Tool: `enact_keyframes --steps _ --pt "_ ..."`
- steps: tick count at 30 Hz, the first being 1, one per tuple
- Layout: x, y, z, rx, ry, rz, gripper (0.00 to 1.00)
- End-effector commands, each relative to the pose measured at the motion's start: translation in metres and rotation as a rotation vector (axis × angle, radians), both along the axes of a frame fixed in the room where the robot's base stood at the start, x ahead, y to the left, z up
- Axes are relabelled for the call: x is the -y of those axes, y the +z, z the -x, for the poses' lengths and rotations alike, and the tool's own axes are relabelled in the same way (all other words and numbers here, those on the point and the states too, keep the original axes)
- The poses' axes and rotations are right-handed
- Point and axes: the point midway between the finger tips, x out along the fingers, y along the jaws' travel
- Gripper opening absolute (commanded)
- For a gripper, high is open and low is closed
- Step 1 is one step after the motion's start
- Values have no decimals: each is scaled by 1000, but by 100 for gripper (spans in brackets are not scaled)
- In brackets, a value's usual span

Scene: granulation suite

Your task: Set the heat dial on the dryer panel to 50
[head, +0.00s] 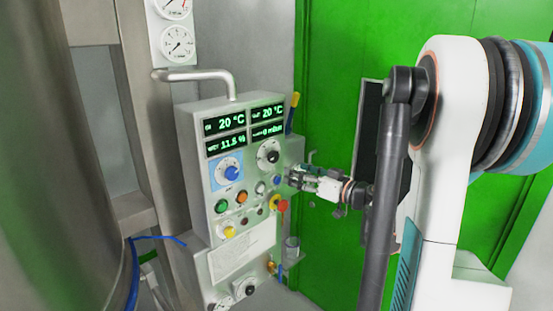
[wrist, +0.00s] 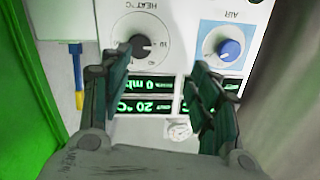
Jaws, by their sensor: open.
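The heat dial is a black round knob with a pale centre on the dryer panel; it shows in the head view (head: 268,156) and, upside down under the label "HEAT °C", in the wrist view (wrist: 142,46). Its exact setting is too small to read. My gripper (head: 291,178) is just right of and slightly below the dial in the head view. In the wrist view my gripper (wrist: 158,62) is open and empty, with its fingers spread in front of the panel. The left finger is near the dial's edge in the picture; I cannot tell whether they touch.
A blue air dial (head: 231,173) (wrist: 229,50) sits beside the heat dial. Green displays (head: 243,124) read 20 °C twice, 11.5 % and 0 mbar. Coloured buttons and a red knob (head: 281,205) are below. A metal pipe (head: 205,76) rises above the panel.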

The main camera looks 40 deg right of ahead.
Motion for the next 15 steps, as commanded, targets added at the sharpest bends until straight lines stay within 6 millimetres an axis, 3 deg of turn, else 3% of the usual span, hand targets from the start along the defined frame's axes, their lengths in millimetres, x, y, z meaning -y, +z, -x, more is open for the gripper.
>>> enact_keyframes --steps 3,7,15 --pt "23 2 9 33 -38 9 56" --pt "29 3 7 42 -48 13 56" --pt "21 2 -34 41 -44 12 56"
